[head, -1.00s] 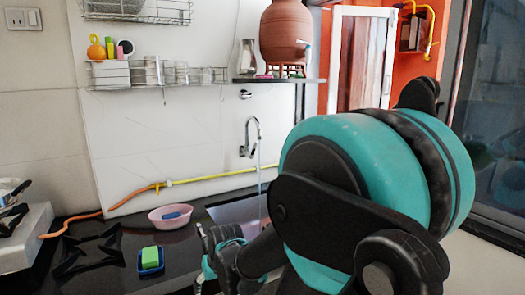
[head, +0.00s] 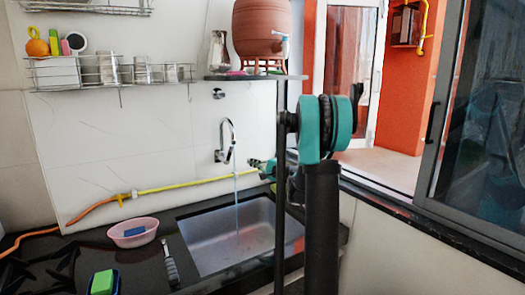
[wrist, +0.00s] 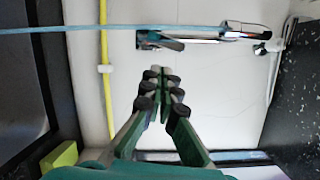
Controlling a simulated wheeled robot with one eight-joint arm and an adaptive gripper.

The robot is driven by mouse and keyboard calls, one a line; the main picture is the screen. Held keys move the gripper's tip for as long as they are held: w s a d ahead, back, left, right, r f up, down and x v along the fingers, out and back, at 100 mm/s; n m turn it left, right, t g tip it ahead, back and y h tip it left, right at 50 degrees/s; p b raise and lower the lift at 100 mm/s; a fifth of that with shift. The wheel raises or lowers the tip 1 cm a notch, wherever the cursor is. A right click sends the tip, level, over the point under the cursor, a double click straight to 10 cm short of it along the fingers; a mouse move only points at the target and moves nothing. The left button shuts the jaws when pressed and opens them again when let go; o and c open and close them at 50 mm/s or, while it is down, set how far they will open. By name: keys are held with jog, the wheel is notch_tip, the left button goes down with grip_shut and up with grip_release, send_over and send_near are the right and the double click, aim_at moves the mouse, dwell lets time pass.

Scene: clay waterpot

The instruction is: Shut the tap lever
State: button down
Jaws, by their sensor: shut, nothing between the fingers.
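The chrome sink tap (head: 228,143) is fixed to the white wall, and a thin stream of water (head: 237,205) runs from its spout into the sink. In the wrist view the tap (wrist: 205,41) lies sideways near the top, with the stream (wrist: 90,29) running to the left. A short lever-like part (wrist: 163,43) shows at its base; the exact lever angle is hard to tell. My gripper (wrist: 160,74) is shut and empty, its fingertips just below this part in the picture, with a gap seeming to remain. In the head view my gripper (head: 257,163) is right of the tap, partly hidden by my arm.
A yellow hose (head: 185,184) runs along the wall below the tap. The sink (head: 205,250) is below. A shelf (head: 255,77) above holds a clay pot (head: 262,30). A pink bowl (head: 133,232) and a green sponge (head: 103,282) are on the black counter.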

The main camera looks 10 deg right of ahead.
aim_at(228, 155)
jog(key=w+d+m+t, duration=0.1)
jog(key=w+d, duration=0.1)
jog(key=d, duration=0.2)
jog(key=w+a+r, duration=0.2)
jog(key=w+a, duration=0.5)
jog(key=a, duration=0.1)
jog(key=shift+w+a+r, duration=0.25)
jog(key=shift+w, duration=0.05)
jog(key=shift+h, duration=0.3)
